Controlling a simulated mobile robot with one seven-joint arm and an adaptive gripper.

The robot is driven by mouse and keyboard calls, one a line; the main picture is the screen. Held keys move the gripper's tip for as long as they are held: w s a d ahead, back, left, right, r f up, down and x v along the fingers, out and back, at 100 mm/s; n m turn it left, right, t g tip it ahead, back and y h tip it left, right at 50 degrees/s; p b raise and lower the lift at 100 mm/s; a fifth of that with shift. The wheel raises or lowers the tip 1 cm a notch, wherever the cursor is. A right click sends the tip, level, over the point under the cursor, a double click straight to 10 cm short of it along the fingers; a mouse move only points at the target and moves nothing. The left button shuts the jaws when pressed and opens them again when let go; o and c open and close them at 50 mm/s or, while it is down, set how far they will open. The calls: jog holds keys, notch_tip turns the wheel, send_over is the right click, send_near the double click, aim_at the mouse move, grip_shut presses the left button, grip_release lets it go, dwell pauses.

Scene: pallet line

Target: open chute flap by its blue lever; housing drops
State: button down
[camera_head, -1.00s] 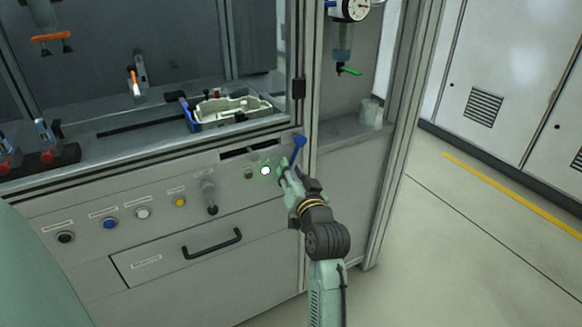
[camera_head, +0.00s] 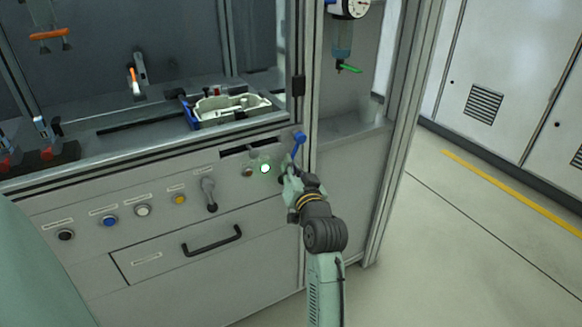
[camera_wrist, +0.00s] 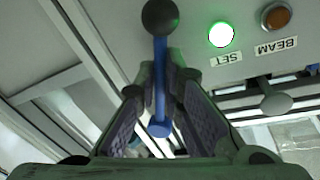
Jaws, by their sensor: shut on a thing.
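The blue lever (camera_head: 299,143) stands up on the right end of the grey control panel, tilted slightly to the right. My gripper (camera_head: 291,172) is at its lower part. In the wrist view the lever's blue shaft (camera_wrist: 160,122) runs between the two fingers of my gripper (camera_wrist: 164,78), which are shut on it. A dark round knob (camera_wrist: 160,15) shows beyond the fingertips. A pale housing (camera_head: 232,103) sits in a blue-edged nest on the bench above the panel. A dark slot (camera_head: 238,151) lies in the panel left of the lever; whether a flap is open there is unclear.
A lit green button (camera_head: 265,169) and an amber lamp (camera_wrist: 277,16) are close to my gripper. A grey toggle handle (camera_head: 208,193) and a drawer handle (camera_head: 212,242) stick out farther left. The floor at right is clear.

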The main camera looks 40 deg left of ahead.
jog(key=shift+w+f+b, duration=0.15)
jog(key=shift+b, duration=0.35)
dwell(0.3)
jog(key=w+n+b, duration=0.1)
jog(key=n+b, duration=0.1)
jog(key=b, duration=0.1)
jog(key=w+d+n+y+b, duration=0.1)
jog(key=n+b, duration=0.1)
jog(key=b, duration=0.2)
jog(key=w+f+n+b, duration=0.1)
jog(key=w+n+b, duration=0.1)
jog(key=n+b, duration=0.1)
jog(key=shift+d+b, duration=0.4)
jog(key=shift+b, duration=0.1)
jog(key=n+b, duration=0.1)
jog(key=w+n+b, duration=0.1)
jog(key=shift+d+r+y+b, duration=0.2)
jog(key=shift+y+b, duration=0.2)
jog(key=shift+w+d+r+n+b, duration=0.15)
jog(key=shift+w+r+n+b, duration=0.15)
jog(key=shift+n+b, duration=0.55)
jog(key=shift+w+r+y, duration=0.1)
jog(key=shift+r+y, duration=0.05)
jog(key=shift+y, duration=0.15)
jog(key=c, duration=1.7)
grip_release()
jog(key=shift+d, duration=0.1)
